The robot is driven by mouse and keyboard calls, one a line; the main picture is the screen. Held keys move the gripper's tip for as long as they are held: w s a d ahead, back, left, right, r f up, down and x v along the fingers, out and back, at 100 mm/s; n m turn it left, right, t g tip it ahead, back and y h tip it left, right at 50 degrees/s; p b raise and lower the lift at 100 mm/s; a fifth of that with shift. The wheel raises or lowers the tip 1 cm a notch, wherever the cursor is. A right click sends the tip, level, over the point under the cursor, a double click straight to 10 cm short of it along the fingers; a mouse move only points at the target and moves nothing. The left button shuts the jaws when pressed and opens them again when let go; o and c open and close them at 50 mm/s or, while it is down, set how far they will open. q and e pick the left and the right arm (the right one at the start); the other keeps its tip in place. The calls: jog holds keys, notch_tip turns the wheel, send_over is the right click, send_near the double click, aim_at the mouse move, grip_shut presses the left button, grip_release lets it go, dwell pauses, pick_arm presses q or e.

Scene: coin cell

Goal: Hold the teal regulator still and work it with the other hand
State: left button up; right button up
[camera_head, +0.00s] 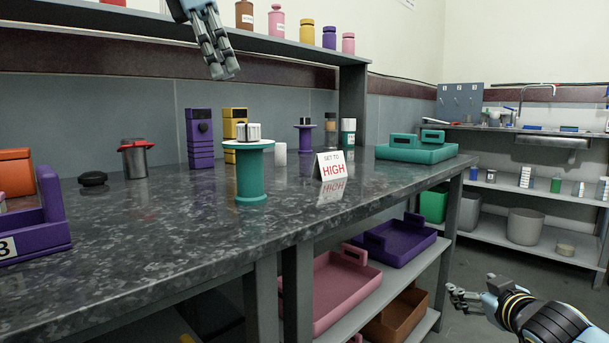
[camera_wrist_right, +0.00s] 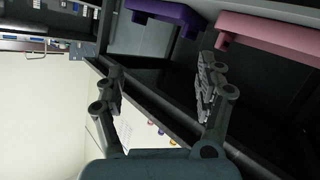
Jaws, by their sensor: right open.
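The teal regulator (camera_head: 250,178) stands upright on the dark speckled bench in the head view. It has a round base, a thick column, a wider pale-topped disc and a white knob (camera_head: 249,131) on top. My left gripper (camera_head: 226,74) hangs above and to the left of it, well apart. Its fingers are seen side-on and close together in the picture, so their gap is unclear. My right gripper (camera_head: 457,297) is low at the right, beyond the bench's front edge. In the right wrist view its fingers (camera_wrist_right: 158,90) are spread and empty.
A sign reading "SET TO HIGH" (camera_head: 331,166) stands right of the regulator. Purple and yellow devices (camera_head: 200,140) and a grey canister with a red band (camera_head: 134,160) stand behind. A purple bin (camera_head: 45,225) is at left. Trays (camera_head: 330,290) sit on the shelf below.

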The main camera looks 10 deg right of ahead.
jog(key=w+d+r+n+t+y, duration=0.1)
jog(key=w+r+n+t, duration=0.2)
jog(key=r, duration=0.5)
jog(key=w+d+r+t+y, duration=0.1)
jog(key=w+r+t, duration=0.1)
jog(key=w+r, duration=0.5)
jog(key=a+r+n+t+y, duration=0.2)
jog(key=a+r+n+y, duration=0.3)
jog(key=a+r+n, duration=0.3)
jog(key=s+a+r+n+g+y, duration=0.1)
jog(key=a+r+n+g+y, duration=0.5)
jog(key=a+n+y, duration=0.75)
jog(key=n+g+h, duration=0.4)
jog(key=n+g, duration=0.6)
jog(key=n, duration=1.3)
send_near(249, 180)
jog(key=w, duration=0.1)
jog(key=w+r, duration=0.1)
jog(key=w+d, duration=0.1)
jog(key=shift+w+r+y, duration=0.1)
jog(key=shift+r+y, duration=0.15)
jog(key=shift+a+f+n+g+h, duration=0.35)
jog(key=shift+f+n+g+h, duration=0.15)
jog(key=shift+n, duration=0.15)
jog(key=shift+a+f, duration=0.1)
jog(key=shift+a, duration=0.15)
jog(key=x, duration=1)
jog(key=shift+f, duration=0.1)
